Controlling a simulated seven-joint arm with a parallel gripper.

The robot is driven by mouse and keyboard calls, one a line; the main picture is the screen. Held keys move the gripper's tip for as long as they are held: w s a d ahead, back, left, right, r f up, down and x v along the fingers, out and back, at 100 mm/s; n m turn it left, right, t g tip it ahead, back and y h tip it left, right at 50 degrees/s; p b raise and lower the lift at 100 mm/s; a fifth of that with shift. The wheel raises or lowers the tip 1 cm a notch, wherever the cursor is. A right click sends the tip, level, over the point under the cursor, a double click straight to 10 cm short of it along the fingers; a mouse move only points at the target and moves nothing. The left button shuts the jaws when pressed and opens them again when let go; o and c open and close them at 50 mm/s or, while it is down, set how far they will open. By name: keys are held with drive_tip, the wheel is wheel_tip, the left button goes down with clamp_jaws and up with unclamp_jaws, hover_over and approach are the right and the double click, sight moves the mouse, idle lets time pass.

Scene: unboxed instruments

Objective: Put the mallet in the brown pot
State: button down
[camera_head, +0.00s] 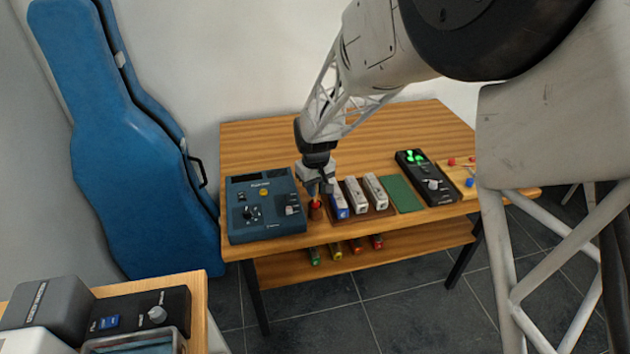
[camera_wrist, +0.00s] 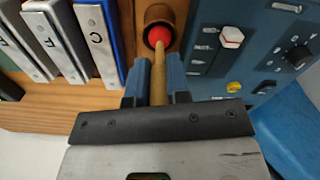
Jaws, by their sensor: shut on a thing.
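The mallet has a wooden handle (camera_wrist: 158,82) and a round red head (camera_wrist: 159,36), which also shows in the head view (camera_head: 315,204). My gripper (camera_head: 318,188) is shut on the handle, its two fingers (camera_wrist: 157,85) on either side of it. The red head points down at the mouth of the small brown pot (camera_wrist: 158,13), seen in the head view (camera_head: 315,214) just right of the blue device. The head overlaps the pot's opening in the wrist view; how deep it sits is unclear. The upper handle is hidden by my gripper.
A blue control box (camera_head: 265,206) stands close left of the pot. Lettered bars (camera_head: 356,195) stand close right, then a green mat (camera_head: 403,194) and a black device (camera_head: 428,177). Several colored-ended items (camera_head: 336,251) lie on the lower shelf. The table's back is clear.

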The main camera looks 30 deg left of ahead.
drive_tip(key=shift+f, duration=0.75)
drive_tip(key=shift+f, duration=0.5)
drive_tip(key=c, duration=1)
unclamp_jaws()
drive_tip(key=shift+r, duration=3.9)
drive_tip(key=shift+d, duration=0.1)
